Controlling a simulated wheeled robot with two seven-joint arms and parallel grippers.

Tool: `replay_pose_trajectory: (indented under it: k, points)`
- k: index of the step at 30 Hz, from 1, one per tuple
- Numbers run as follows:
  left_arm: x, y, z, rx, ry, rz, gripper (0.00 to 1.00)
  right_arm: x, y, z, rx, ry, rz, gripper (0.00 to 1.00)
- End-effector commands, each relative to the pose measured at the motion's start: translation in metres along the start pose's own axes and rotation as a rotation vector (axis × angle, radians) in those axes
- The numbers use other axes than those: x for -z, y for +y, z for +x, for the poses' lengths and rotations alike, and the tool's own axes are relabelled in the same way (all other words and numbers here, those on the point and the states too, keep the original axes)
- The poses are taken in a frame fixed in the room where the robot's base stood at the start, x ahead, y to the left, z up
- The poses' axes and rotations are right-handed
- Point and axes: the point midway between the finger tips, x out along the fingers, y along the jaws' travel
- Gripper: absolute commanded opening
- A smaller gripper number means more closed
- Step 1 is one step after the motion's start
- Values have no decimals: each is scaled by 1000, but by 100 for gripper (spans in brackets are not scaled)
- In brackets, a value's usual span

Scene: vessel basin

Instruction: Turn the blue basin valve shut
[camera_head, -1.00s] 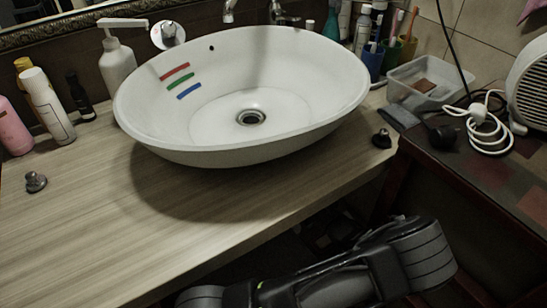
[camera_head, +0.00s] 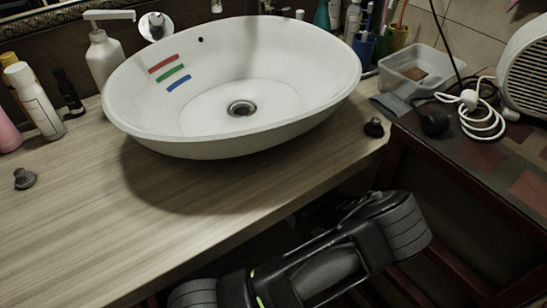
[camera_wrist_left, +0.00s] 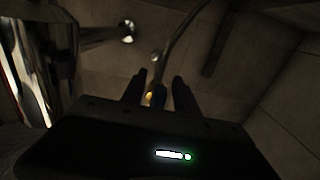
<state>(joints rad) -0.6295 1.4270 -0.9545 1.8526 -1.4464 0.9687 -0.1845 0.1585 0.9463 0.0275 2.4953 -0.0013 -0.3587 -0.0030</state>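The white basin (camera_head: 300,115) sits on the wooden counter, with red, green and blue stripes on its inner wall. I cannot make out a blue valve in either view. In the left wrist view my left gripper (camera_wrist_left: 159,84) is open, its two dark fingers apart. A curved pipe (camera_wrist_left: 178,42) runs down toward the space between the fingers. A small yellowish spot (camera_wrist_left: 150,98) shows there, too dark to identify, and I cannot tell whether anything touches the fingers. My right gripper is in neither view.
A small dark knob (camera_head: 374,128) stands at the counter's right end, another (camera_head: 25,178) at its left. A dim round metal part (camera_wrist_left: 128,30) sits at the upper left of the wrist view. Tiled walls (camera_wrist_left: 265,90) surround this dark space. The counter's front (camera_head: 110,235) is clear.

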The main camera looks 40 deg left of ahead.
Motion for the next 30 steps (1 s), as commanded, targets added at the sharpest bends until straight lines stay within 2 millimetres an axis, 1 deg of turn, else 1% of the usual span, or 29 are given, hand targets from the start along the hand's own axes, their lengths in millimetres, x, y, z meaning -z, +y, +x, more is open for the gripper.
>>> replay_pose_trajectory:
  k: [3, 10, 23, 24, 30]
  points:
    - [0, 1, 6, -1, -1, 0, 36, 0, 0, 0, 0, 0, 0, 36]
    - [0, 0, 6, -1, -1, 0, 36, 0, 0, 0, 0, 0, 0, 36]
    - [0, 0, 5, -1, 0, 0, 1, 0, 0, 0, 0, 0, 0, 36]
    - [0, 0, 5, -1, 0, 0, 0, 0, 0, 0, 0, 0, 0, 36]
    - [0, 0, 5, -1, 0, 0, 0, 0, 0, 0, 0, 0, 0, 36]
